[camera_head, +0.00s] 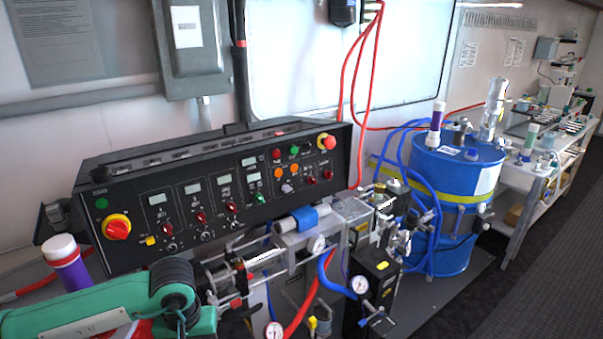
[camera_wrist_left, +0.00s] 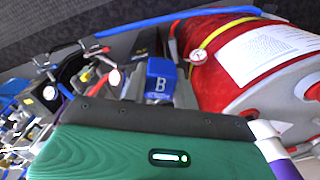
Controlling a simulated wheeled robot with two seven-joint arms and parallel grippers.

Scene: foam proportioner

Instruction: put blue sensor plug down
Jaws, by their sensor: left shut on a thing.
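The blue sensor plug (camera_wrist_left: 160,76), a blue block marked with a white "B", shows in the left wrist view just beyond the dark front edge of my left gripper (camera_wrist_left: 158,100). My left gripper is shut on it; the fingers themselves are mostly hidden behind the green gripper body. In the head view my green left arm comes in at the bottom left, and the plug in its grip cannot be made out there. My right gripper is in neither view.
A red drum (camera_wrist_left: 240,65) with a white label lies close beside the plug in the wrist view. The head view shows a black control panel (camera_head: 220,195), pump hardware with gauges and hoses, a blue drum (camera_head: 455,190), and a side bench (camera_head: 530,175). Dark floor is clear at right.

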